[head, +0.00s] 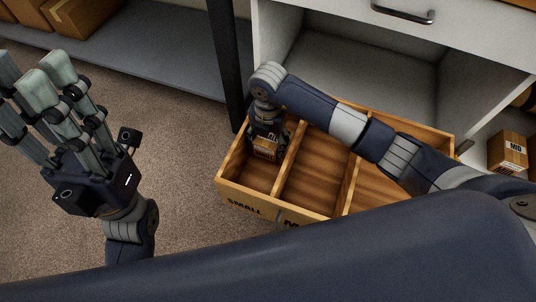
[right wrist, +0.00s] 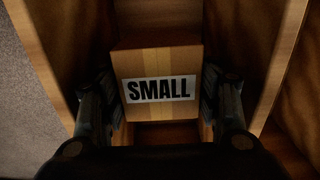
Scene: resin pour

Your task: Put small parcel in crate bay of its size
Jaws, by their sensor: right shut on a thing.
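The wooden crate (head: 247,203) stands on the floor in the head view, split by dividers into bays. The front of its left bay reads "SMALL". The small parcel (head: 266,148) is a brown box in that left bay. In the right wrist view the parcel (right wrist: 160,82) shows its "SMALL" label, with bay walls on both sides. My right gripper (right wrist: 160,108) is shut on the parcel, one finger at each side, pointing down into the bay. Whether the parcel touches the bay floor I cannot tell. My left gripper (head: 62,95) is raised at the left, fingers apart, empty.
The crate's middle and right bays look empty where visible. A box labelled "MID" (head: 508,152) sits at the far right. A white cabinet (head: 400,62) stands behind the crate, beside a dark post (head: 226,65). Boxes lie on a grey shelf (head: 150,62). Carpet is clear left of the crate.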

